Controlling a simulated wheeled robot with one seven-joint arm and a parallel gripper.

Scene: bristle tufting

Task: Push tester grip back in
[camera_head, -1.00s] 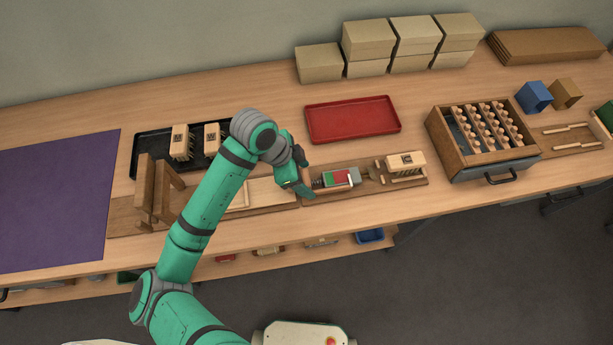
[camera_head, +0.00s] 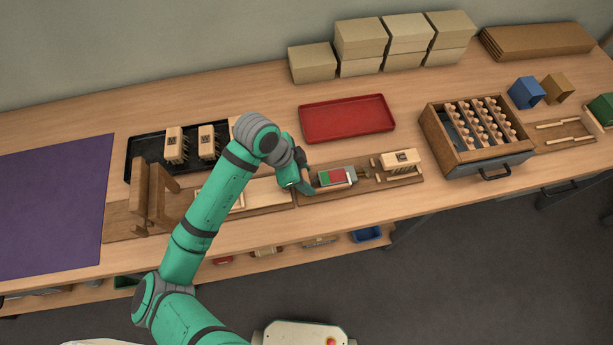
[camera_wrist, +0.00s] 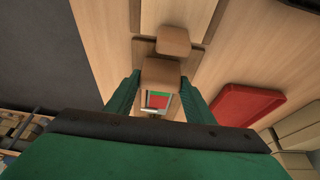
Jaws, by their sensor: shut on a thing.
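The tester (camera_head: 336,176), a small grey unit with a red and green face, lies on a wooden board (camera_head: 310,207) at the bench's front. My gripper (camera_head: 308,189) is at its left end. In the wrist view my green fingers (camera_wrist: 160,88) stand on both sides of a brown wooden grip (camera_wrist: 160,74) and are shut on it. The tester's red and green face (camera_wrist: 158,100) shows just beyond the grip. The joint between grip and tester is mostly hidden. Another rounded wooden piece (camera_wrist: 173,40) shows past the grip; I cannot tell whether it belongs to it.
A bristled brush block (camera_head: 400,160) stands right of the tester. A red tray (camera_head: 347,119) lies behind it. A wooden stand (camera_head: 152,197) and a black tray (camera_head: 140,165) with brush blocks are at left. A wooden box with knobs (camera_head: 478,165) stands at right.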

